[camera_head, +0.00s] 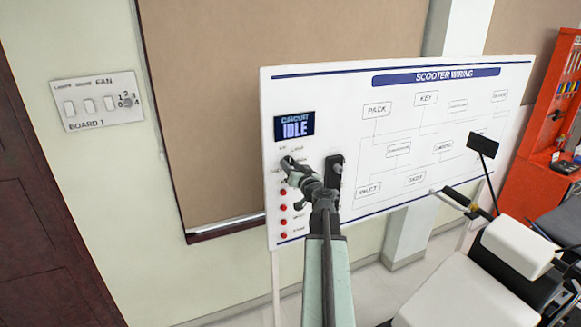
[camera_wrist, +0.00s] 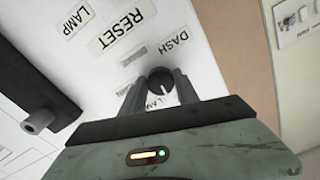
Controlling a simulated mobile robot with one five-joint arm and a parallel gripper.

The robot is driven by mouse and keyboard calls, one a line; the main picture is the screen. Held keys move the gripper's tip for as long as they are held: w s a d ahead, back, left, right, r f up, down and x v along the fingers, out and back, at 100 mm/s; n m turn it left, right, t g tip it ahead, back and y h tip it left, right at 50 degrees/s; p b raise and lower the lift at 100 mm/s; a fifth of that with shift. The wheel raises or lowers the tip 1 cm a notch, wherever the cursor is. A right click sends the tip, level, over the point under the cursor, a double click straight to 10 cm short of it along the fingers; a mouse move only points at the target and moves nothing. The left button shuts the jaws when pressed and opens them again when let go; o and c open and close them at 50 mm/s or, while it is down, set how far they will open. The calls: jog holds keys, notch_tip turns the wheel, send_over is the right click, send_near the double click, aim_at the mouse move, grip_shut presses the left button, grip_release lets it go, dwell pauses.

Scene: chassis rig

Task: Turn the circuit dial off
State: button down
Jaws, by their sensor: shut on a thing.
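The circuit dial (camera_wrist: 160,77) is a dark round knob on the white wiring board (camera_head: 330,90). In the wrist view it sits between the two fingers of my gripper (camera_wrist: 159,86), which is shut on it. A pale line shows on the lower part of the knob. Labels around it read DASH, RESET and LAMP, with others partly covered. In the head view my gripper (camera_head: 289,164) reaches the board's left side, below the display (camera_head: 294,126) that reads CIRCUIT IDLE, and hides the dial.
Several red buttons (camera_head: 283,207) line the board below my gripper. A black block (camera_head: 334,171) juts from the board just right of it. A fan switch plate (camera_head: 98,101) is on the left wall. A scooter (camera_head: 470,290) and red tool cabinet (camera_head: 540,150) stand at right.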

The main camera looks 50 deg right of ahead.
jog(key=shift+n, duration=0.5)
jog(key=c, duration=0.9)
grip_release()
jog(key=v, duration=0.7)
jog(key=shift+s, duration=0.35)
jog(key=shift+a, duration=0.1)
